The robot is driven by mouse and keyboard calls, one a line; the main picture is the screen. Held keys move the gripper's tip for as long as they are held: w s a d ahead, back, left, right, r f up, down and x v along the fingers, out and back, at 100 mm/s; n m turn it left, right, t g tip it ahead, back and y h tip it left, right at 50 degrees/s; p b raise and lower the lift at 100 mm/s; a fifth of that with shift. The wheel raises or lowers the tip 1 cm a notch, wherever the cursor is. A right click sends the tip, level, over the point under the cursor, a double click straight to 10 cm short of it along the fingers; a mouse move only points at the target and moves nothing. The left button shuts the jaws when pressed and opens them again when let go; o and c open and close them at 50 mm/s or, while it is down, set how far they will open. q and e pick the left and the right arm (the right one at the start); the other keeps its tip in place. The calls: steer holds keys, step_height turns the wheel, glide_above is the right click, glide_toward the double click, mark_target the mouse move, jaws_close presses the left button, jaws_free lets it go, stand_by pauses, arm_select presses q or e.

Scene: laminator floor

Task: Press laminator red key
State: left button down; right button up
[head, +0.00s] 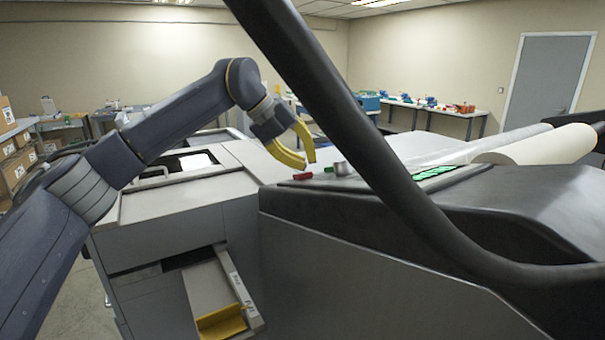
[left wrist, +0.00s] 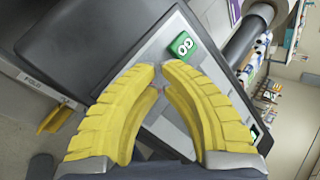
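The laminator (head: 400,260) is a large grey and black machine with a sloping top panel. A green key (left wrist: 181,46) shows past the tips; the fingers hide part of the panel.
A green lit display (head: 437,172) sits farther right on the panel. A pale roll (head: 540,144) lies at the right. A thick dark curved tube (head: 370,150) crosses the head view. An open drawer with a yellow part (head: 221,322) juts out low in front.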

arm_select(q)
steer(key=shift+s+d+f, duration=0.1)
steer(key=shift+s+f, duration=0.05)
steer(key=shift+f, duration=0.3)
stand_by(0.6)
steer(key=shift+r, duration=0.15)
steer(key=shift+w+r, duration=0.3)
steer(key=shift+r, duration=0.4)
steer(key=shift+r, duration=0.1)
steer(key=shift+w+a+r, duration=0.2)
steer(key=shift+w+r, duration=0.05)
steer(key=shift+r, duration=0.5)
steer(key=shift+w+a+r, duration=0.2)
steer(key=shift+w+r, duration=0.05)
steer(key=shift+r, duration=0.5)
steer(key=shift+w+a+r, duration=0.2)
steer(key=shift+w+r, duration=0.05)
steer(key=shift+r, duration=0.5)
